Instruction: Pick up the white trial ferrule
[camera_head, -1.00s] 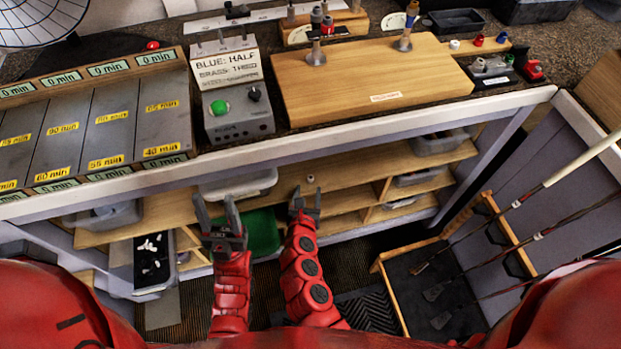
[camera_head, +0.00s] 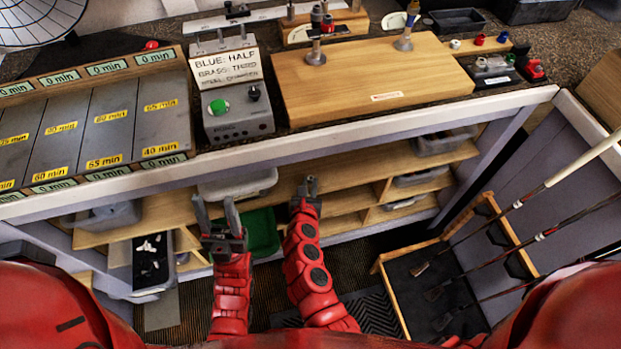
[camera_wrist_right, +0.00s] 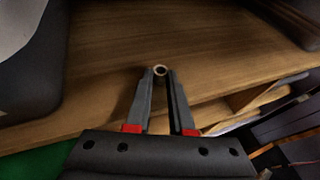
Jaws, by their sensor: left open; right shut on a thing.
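My right gripper (camera_head: 308,186) is at the open shelf under the bench, its fingers close together. In the right wrist view it (camera_wrist_right: 160,77) is shut on a small pale ring-shaped piece (camera_wrist_right: 160,71), whose hollow end shows at the fingertips. I cannot tell surely whether this is the trial ferrule. A small white piece (camera_head: 455,43) stands on the wooden strip at the bench's back right, beside a red and a blue one. My left gripper (camera_head: 215,207) is open and empty in front of the shelf, left of the right one.
The bench's front edge (camera_head: 350,119) overhangs the shelf (camera_head: 345,165). Grey bins (camera_head: 235,184) and a green tray (camera_head: 262,232) are close to my grippers. A rack with golf clubs (camera_head: 445,268) stands at the right.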

